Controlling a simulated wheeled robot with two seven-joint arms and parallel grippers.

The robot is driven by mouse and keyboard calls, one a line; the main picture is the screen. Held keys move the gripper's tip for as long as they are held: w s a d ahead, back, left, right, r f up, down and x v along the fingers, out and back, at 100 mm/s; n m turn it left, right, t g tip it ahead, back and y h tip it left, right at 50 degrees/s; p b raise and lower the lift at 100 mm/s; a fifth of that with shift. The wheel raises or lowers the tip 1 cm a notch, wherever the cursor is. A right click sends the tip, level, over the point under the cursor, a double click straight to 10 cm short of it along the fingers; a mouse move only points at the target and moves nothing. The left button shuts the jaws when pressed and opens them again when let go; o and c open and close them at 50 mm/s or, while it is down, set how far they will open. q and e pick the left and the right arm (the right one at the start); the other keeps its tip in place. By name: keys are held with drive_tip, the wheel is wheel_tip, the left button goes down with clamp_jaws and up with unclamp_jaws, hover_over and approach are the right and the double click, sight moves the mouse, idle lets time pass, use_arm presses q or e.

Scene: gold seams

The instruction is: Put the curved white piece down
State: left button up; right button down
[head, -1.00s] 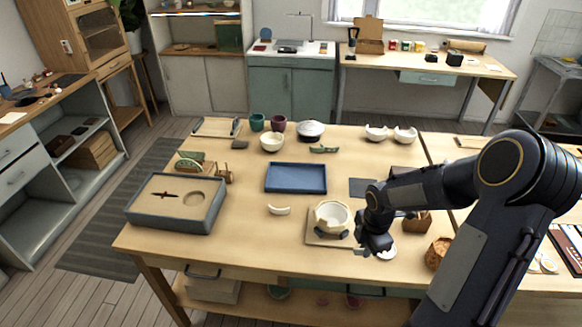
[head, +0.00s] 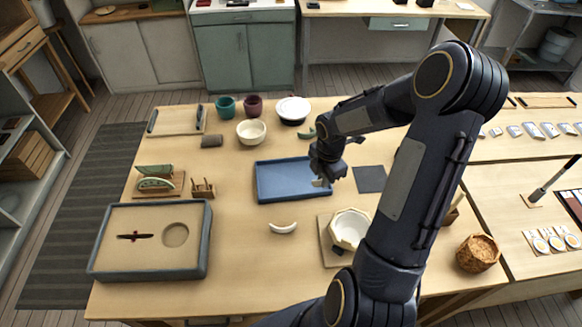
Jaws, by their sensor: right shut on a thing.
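My right gripper (head: 325,176) is over the right end of the blue tray (head: 286,181). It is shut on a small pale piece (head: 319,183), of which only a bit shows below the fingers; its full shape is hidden. I cannot tell whether that piece touches the tray. A curved white piece (head: 283,229) also lies on the table in front of the tray, apart from the gripper. A white bowl (head: 349,228) with a broken-looking rim sits on a wooden board, partly behind my right arm. My left gripper is not in view.
A grey box with a sand-coloured top (head: 103,250) stands at the left. A cream bowl (head: 251,131), a teal cup (head: 225,107) and a purple cup (head: 253,106) stand behind the tray. A dark flat square (head: 369,179) lies right of it. A cork-like pot (head: 478,253) stands at the right.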

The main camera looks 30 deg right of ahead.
drive_tip(key=w+d+f+b, duration=0.2)
drive_tip(key=w+d+f, duration=0.15)
drive_tip(key=w, duration=0.35)
drive_tip(key=b, duration=0.2)
hover_over(310, 178)
drive_tip(key=s, duration=0.1)
drive_tip(key=f, duration=0.5)
drive_tip(key=shift+s+a, duration=0.1)
drive_tip(key=shift+a, duration=0.15)
drive_tip(key=shift+w+d+f+b, duration=0.15)
drive_tip(key=shift+w+f+b, duration=0.15)
drive_tip(key=shift+w, duration=0.1)
drive_tip(key=shift+w+f, duration=0.15)
drive_tip(key=shift+f, duration=0.1)
drive_tip(key=shift+d+f+b, duration=0.1)
drive_tip(key=shift+f+b, duration=0.9)
drive_tip(key=shift+f, duration=0.5)
drive_tip(key=shift+f, duration=0.2)
drive_tip(key=c, duration=1.6)
unclamp_jaws()
drive_tip(key=shift+o, duration=0.2)
